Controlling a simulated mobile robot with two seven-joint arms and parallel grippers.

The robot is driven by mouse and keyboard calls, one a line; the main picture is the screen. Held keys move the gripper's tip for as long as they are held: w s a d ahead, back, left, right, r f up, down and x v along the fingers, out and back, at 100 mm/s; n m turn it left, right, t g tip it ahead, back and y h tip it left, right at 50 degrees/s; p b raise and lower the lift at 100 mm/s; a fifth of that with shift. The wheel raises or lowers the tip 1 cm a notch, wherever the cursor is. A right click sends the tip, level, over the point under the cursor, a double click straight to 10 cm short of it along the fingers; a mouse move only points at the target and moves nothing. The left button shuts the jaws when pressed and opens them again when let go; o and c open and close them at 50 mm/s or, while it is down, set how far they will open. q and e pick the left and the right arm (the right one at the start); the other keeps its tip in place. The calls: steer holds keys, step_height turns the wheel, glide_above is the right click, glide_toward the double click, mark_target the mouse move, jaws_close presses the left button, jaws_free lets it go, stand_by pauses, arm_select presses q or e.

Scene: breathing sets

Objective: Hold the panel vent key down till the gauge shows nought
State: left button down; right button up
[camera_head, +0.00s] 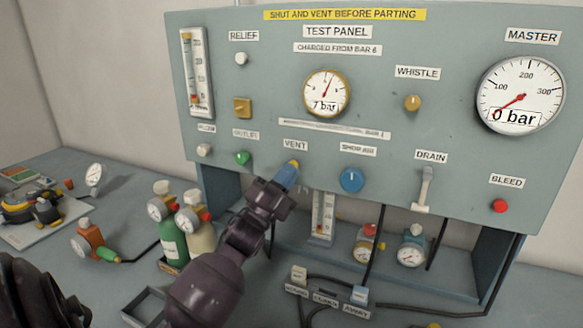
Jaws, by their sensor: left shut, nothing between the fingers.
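The test panel (395,110) stands upright across the view. Its VENT label (295,146) is above my left gripper (287,176), which is shut and empty. The gripper's tip is at the vent key, where a small yellow part (294,163) shows; the rest of the key is hidden, and I cannot tell whether it is pressed down. The small round gauge (327,92) under the TEST PANEL label appears to read 7 bar, its needle pointing up and slightly right. The large MASTER gauge (521,94) reads 0 bar. My right gripper is not in view.
Close to the vent key are a green button (243,158) on the left and a blue knob (351,180) on the right. A drain lever (425,190) and red bleed button (500,206) are farther right. Bottles (172,238) stand left of my arm.

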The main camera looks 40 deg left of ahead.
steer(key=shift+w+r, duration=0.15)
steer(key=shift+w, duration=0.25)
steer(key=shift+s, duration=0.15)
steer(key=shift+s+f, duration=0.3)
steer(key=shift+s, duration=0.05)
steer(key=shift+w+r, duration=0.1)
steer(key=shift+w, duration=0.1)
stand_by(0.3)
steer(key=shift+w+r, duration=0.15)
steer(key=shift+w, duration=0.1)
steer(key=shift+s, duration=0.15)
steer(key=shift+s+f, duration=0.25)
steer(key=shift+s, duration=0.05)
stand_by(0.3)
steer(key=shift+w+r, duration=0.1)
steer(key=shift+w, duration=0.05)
